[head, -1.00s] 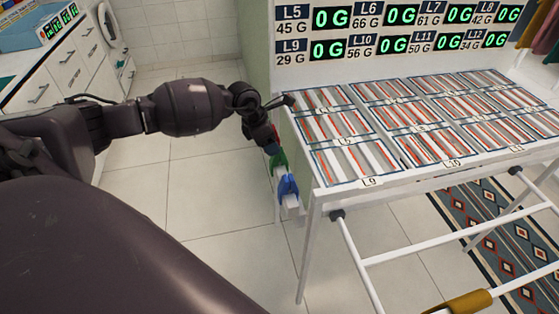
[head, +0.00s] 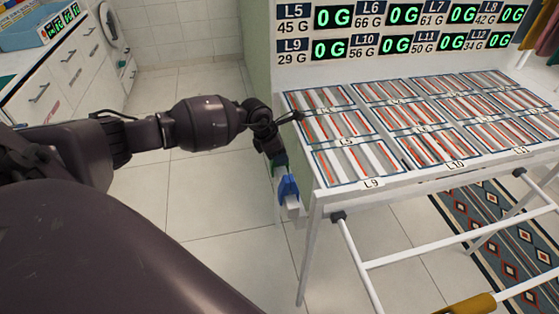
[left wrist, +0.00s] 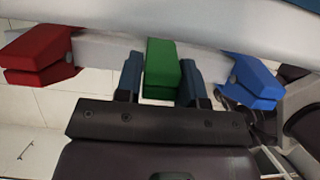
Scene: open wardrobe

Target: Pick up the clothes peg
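Three clothes pegs sit in a row on a white rail at the left side of the white rack: a red peg (left wrist: 40,55), a green peg (left wrist: 161,60) and a blue peg (left wrist: 247,80). In the head view the blue peg (head: 288,187) is clear, the green one (head: 281,167) is partly covered by my gripper, and the red one is hidden. My left gripper (left wrist: 160,84) is open, with one finger on each side of the green peg. The fingers are very close to its sides; I cannot tell if they touch. My right gripper is not in view.
The rack (head: 310,200) carries a top of labelled, striped compartments, with a display panel (head: 400,30) of green digits behind. A white rail (head: 440,250) with a yellow-brown cloth (head: 467,304) runs lower right. The tiled floor (head: 200,200) on the left is clear.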

